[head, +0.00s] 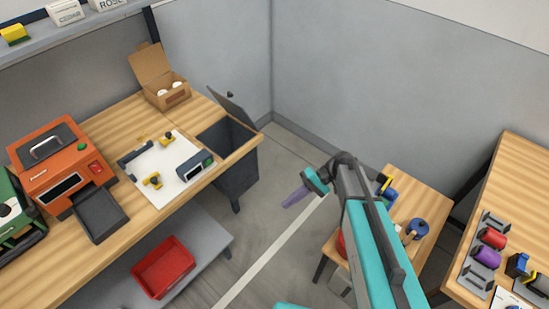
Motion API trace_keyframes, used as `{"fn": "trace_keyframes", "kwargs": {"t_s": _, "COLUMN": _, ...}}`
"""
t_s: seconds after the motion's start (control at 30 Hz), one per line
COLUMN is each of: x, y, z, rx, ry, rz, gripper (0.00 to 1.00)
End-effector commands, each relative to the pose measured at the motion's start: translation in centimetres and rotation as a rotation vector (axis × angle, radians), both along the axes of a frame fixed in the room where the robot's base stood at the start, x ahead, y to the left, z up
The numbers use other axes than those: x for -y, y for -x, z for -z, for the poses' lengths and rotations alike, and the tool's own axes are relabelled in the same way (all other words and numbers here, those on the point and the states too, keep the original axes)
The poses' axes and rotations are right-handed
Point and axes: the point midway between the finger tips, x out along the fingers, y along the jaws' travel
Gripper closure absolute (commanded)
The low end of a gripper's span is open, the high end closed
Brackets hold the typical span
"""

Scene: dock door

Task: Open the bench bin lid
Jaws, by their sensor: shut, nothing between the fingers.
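The bench bin (238,178) is a dark grey box set into the far right end of the long wooden bench. Its lid (233,112) is a thin dark grey panel with a small dark knob (230,95). The lid stands raised and tilted at the back right of the opening, so the dark inside of the bin shows. My gripper (291,200), with purple fingers, is shut and empty. In the picture it is to the right of the bin and below it, over the floor, apart from the lid.
The bench (160,211) carries an orange machine (62,155), a white sheet (163,166) with small tools, and an open cardboard box (160,80). A red tray (163,267) sits on the lower shelf. Wooden tables (512,165) stand at right. Open floor lies between.

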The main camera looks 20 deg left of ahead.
Motion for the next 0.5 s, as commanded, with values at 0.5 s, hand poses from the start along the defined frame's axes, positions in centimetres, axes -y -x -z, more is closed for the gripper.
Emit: {"fn": "trace_keyframes", "kwargs": {"t_s": 0.5, "x": 17.2, "y": 16.1, "z": 19.2, "rx": -0.057, "ry": 0.618, "rz": 0.128, "gripper": 1.00}}
